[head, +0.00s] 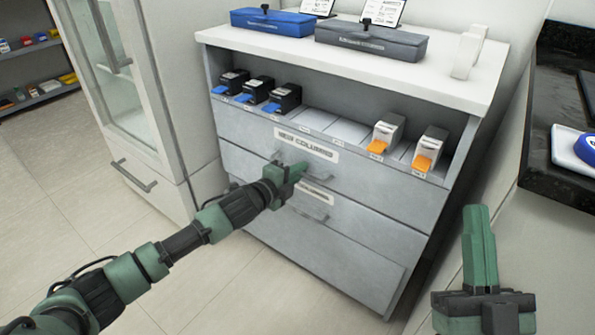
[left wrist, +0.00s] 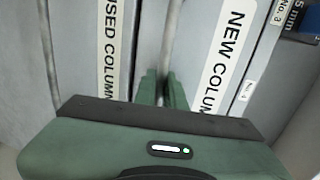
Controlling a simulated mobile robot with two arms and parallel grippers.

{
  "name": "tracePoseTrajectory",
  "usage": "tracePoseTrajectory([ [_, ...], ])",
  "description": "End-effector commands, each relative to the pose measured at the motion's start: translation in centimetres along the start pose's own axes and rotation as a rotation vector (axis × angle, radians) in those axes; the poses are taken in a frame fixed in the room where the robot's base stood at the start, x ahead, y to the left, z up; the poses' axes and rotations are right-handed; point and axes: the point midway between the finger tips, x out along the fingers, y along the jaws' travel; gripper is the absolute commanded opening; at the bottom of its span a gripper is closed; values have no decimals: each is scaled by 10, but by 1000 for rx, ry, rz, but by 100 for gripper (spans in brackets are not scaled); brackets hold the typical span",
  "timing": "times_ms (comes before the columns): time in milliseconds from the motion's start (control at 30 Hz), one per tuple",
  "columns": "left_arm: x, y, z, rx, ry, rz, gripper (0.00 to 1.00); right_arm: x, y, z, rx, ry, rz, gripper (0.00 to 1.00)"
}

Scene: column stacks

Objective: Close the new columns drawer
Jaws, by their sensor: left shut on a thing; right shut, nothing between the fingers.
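The new columns drawer is the upper grey drawer front of the cabinet, with a white "NEW COLUMNS" label (head: 306,144); the label also shows in the left wrist view (left wrist: 222,62). My left gripper (head: 298,170) is shut on the drawer handle (head: 318,178), below the label. In the left wrist view its fingers (left wrist: 162,90) meet on the handle bar, and part of the bar is hidden. The drawer front looks about level with the cabinet; I cannot tell whether a small gap remains. My right gripper (head: 478,212) is shut and empty, right of the cabinet.
Below is another drawer with its own handle (head: 310,208) and label; the wrist view reads "USED COLUMN" (left wrist: 108,50). Black-and-blue boxes (head: 284,98) and orange-fronted boxes (head: 430,148) stand on the open shelf above. A dark counter (head: 560,75) is at right. Floor (head: 190,280) is clear.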

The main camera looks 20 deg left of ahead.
Motion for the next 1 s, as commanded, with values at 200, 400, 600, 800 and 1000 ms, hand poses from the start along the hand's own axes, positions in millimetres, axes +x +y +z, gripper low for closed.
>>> tracePoseTrajectory([
  [200, 1, -3, 2, 0, -3, -4, 20, 0, 0, 0, 0, 2, 0, 0],
  [400, 0, -3, 1, 0, -2, -5, 20, 0, 0, -1, 0, 1, 0, 0],
  [600, -17, -3, 1, 0, 0, -3, 20, 0, 3, 22, -5, -126, 5, 0],
  [800, -47, -3, 1, 1, -2, -1, 20, -9, 8, 60, -14, -341, 16, 0],
  [1000, -71, -1, 1, 1, -3, -1, 20, -24, 12, 88, -19, -508, 24, 0],
])
